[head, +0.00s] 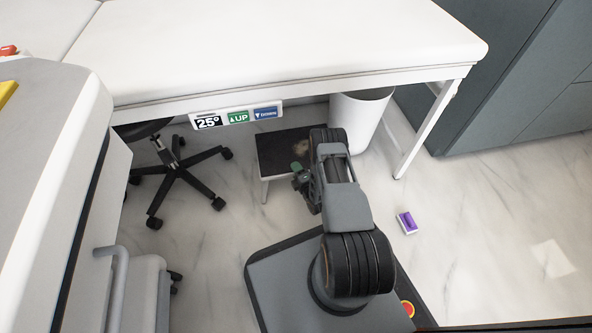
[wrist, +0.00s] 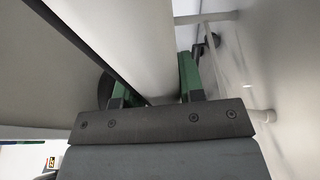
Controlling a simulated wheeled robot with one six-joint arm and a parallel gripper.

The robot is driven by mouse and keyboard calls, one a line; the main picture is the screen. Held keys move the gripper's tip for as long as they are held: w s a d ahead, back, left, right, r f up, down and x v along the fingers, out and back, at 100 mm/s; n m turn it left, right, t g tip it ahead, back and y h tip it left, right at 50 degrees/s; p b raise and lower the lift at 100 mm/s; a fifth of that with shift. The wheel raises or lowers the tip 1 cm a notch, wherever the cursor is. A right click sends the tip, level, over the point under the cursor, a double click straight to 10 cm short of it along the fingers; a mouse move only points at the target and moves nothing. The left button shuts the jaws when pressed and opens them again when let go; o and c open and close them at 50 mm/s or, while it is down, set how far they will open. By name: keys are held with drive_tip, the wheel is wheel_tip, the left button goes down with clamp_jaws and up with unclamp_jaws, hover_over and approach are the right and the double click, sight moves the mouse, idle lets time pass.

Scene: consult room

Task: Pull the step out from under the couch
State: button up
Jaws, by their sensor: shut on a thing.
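The step (head: 278,150) has a black top and pale legs and stands on the floor under the couch (head: 270,45), near its front edge. My gripper (head: 301,176) is at the step's front right side, partly hidden by my arm in the head view. In the wrist view its green fingers (wrist: 152,88) stand on either side of a pale band, the step's edge (wrist: 150,50). My gripper is shut on that edge. Pale legs (wrist: 262,115) run to the floor at right in the wrist view. The step's right part is hidden behind my arm.
A white bin (head: 362,118) stands just right of the step. A black wheeled stool base (head: 178,172) is to the left. A couch leg (head: 425,135) stands at right. A small purple and white object (head: 407,222) lies on open floor to the right.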

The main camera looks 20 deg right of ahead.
clamp_jaws()
idle(0.4)
